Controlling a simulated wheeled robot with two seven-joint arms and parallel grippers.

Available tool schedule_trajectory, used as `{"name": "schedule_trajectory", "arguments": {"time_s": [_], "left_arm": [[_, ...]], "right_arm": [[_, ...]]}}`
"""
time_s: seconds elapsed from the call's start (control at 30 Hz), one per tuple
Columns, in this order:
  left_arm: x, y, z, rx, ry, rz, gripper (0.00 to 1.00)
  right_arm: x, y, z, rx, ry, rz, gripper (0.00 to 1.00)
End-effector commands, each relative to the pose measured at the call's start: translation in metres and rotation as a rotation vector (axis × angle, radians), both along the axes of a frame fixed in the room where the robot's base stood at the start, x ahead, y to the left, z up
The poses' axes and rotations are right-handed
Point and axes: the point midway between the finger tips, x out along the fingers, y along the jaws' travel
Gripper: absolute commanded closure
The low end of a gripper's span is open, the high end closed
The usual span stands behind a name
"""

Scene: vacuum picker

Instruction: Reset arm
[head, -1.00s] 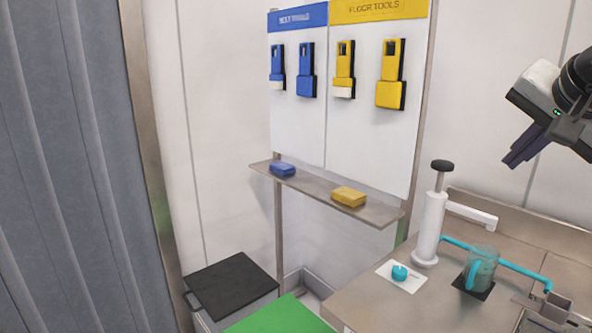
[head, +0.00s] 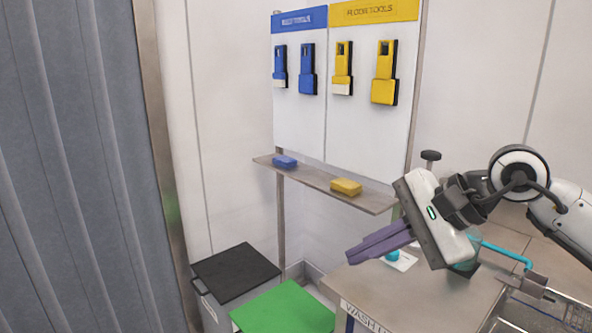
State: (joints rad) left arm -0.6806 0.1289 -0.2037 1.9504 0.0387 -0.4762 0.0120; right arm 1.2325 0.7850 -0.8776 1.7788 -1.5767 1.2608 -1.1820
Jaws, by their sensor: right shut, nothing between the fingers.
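My right gripper (head: 380,243) is at the right of the head view, its purple fingers together and empty, pointing left above the front of the steel worktop. Its arm comes in from the right edge and covers most of the white pump and part of the clear jug (head: 466,265). The dark pump knob (head: 431,155) shows above the wrist. A small teal cap (head: 392,255) on a white card shows just beyond the fingers. My left gripper does not show.
A steel worktop (head: 385,293) fills the lower right, with a wire rack at its right. A green lid (head: 283,308) and a black-lidded bin (head: 236,272) stand left of it. A wall shelf (head: 320,178) holds a blue block (head: 285,162) and a yellow block (head: 346,187). Blue and yellow tools hang above.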

Motion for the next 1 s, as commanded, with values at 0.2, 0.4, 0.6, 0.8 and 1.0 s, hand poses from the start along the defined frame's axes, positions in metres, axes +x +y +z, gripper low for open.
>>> {"name": "schedule_trajectory", "arguments": {"time_s": [0.2,0.4,0.6,0.8,1.0], "left_arm": [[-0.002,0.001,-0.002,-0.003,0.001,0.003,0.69],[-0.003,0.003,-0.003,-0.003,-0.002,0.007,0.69],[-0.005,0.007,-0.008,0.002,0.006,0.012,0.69],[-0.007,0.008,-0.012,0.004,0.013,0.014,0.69],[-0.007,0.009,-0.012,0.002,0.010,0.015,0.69]], "right_arm": [[-0.059,0.106,-0.020,0.667,0.552,-0.051,1.00],[-0.060,0.119,-0.016,1.252,1.150,-0.275,1.00],[-0.029,0.071,-0.078,1.806,1.771,-0.653,1.00],[-0.039,0.004,-0.211,-1.905,-1.882,0.945,1.00],[-0.111,-0.038,-0.339,-1.464,-1.371,0.891,1.00]]}}
